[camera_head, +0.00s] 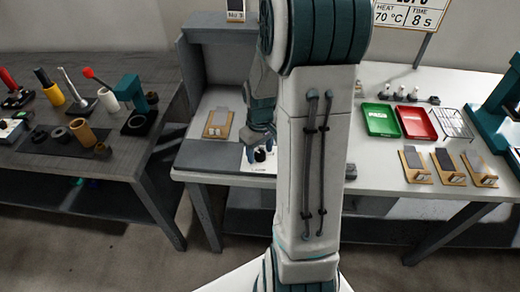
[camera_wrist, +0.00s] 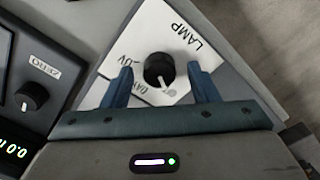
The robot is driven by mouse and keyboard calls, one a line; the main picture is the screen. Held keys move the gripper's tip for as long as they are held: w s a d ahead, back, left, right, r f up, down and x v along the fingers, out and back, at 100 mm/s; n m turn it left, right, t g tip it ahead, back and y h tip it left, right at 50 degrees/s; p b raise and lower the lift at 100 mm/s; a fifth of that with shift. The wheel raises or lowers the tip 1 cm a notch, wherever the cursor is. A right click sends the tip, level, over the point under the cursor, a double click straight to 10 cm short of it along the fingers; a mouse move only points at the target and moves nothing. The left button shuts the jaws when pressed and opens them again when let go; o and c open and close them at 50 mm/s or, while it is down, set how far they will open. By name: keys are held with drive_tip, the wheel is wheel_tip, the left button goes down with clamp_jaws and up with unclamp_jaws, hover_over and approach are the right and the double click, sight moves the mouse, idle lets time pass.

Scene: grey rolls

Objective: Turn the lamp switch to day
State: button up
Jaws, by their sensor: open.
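The lamp switch is a round black knob (camera_wrist: 158,69) on a white plate (camera_wrist: 184,32) marked LAMP, with UV and DAY labels, upside down in the wrist view. Its white pointer line faces the lower right of that view, towards a small grey mark beside the DAY label. My gripper (camera_wrist: 160,70) is open, with one blue finger on each side of the knob and gaps between. In the head view the knob (camera_head: 259,155) shows small beneath my gripper; my arm hides much around it.
In the head view, a wooden holder (camera_head: 217,124) stands behind the switch; green (camera_head: 380,120) and red (camera_head: 416,123) trays lie to the right.

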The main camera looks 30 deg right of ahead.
drive_tip(key=c, duration=1)
drive_tip(key=shift+o, duration=0.2)
drive_tip(key=shift+m, duration=0.3)
drive_tip(key=m+b, duration=0.1)
drive_tip(key=m, duration=1)
drive_tip(key=o, duration=1)
drive_tip(key=shift+c, duration=0.2)
